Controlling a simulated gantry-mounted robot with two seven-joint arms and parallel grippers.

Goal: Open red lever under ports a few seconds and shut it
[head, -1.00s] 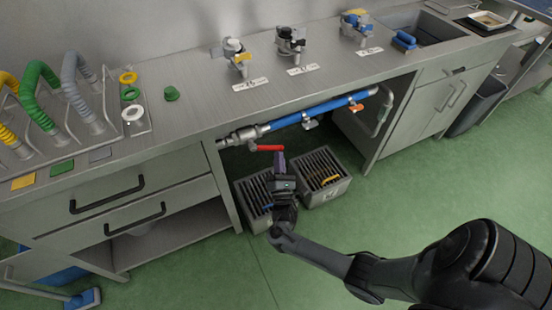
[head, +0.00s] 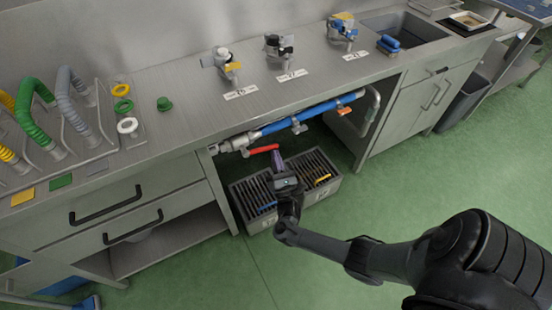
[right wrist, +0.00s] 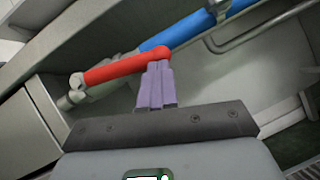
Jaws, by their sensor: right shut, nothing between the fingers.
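The red lever (head: 263,149) hangs under the metal valve (head: 238,142) at the left end of the blue pipe (head: 305,115), below the counter. It points right, angled a little to the pipe. In the right wrist view the red lever (right wrist: 125,67) runs from the valve at left to its free end at the fingertips. My right gripper (head: 276,156) is shut and empty, its purple fingers (right wrist: 156,86) at the lever's free end. They look to be touching it, but contact is not certain. My left gripper is not in view.
Two grey slotted crates (head: 317,171) stand on the floor below the lever, behind my right gripper. Valve ports (head: 278,48) stand on the counter above. The green floor in front is open.

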